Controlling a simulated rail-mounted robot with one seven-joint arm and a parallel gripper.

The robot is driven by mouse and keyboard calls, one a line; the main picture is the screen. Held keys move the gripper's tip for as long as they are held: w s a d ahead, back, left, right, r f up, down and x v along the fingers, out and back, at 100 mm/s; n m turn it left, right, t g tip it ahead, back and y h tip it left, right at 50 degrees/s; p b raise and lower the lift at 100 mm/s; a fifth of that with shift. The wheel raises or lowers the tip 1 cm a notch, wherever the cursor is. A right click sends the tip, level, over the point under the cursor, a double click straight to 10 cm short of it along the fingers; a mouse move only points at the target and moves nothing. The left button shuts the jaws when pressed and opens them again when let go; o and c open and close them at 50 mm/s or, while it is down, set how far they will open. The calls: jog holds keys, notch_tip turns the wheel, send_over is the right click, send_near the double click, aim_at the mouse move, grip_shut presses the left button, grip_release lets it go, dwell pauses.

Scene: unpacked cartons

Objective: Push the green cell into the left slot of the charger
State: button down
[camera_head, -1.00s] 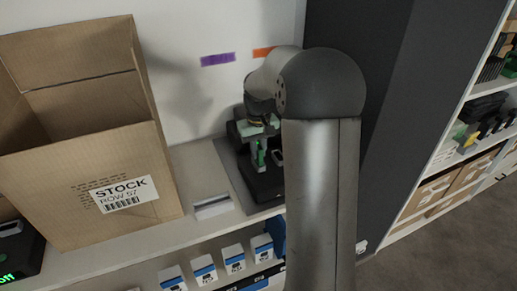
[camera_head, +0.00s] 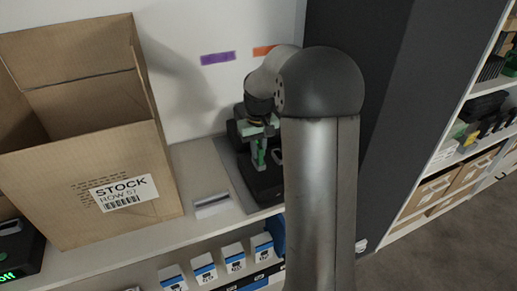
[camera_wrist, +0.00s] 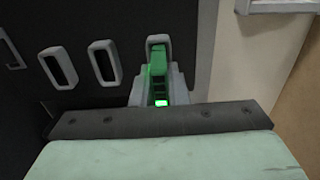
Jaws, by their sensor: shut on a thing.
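The green cell (camera_wrist: 158,64) is held in my gripper (camera_wrist: 160,92), whose pale grey fingers close around its near part in the wrist view. Its far end lies at a light-rimmed slot of the black charger (camera_wrist: 82,80), at the right end of the row there. I cannot tell how deep it sits. A small green light glows near the fingers. In the head view my gripper (camera_head: 259,152) points down over the charger (camera_head: 267,186), with the green cell (camera_head: 262,156) upright between its fingers. Another slot (camera_head: 278,157) shows to its right.
Two empty light-rimmed slots (camera_wrist: 103,62) stand left of the cell in the wrist view. An open stock carton (camera_head: 85,170) is left of the charger. A white box (camera_head: 212,205) lies between them. A dark panel (camera_head: 400,110) rises on the right.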

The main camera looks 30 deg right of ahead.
jog(key=shift+f+b, duration=0.4)
jog(key=shift+f, duration=0.15)
jog(key=c, duration=1.3)
grip_release()
jog(key=shift+c, duration=0.2)
notch_tip(320, 180, up, 18)
jog(key=shift+f, duration=0.25)
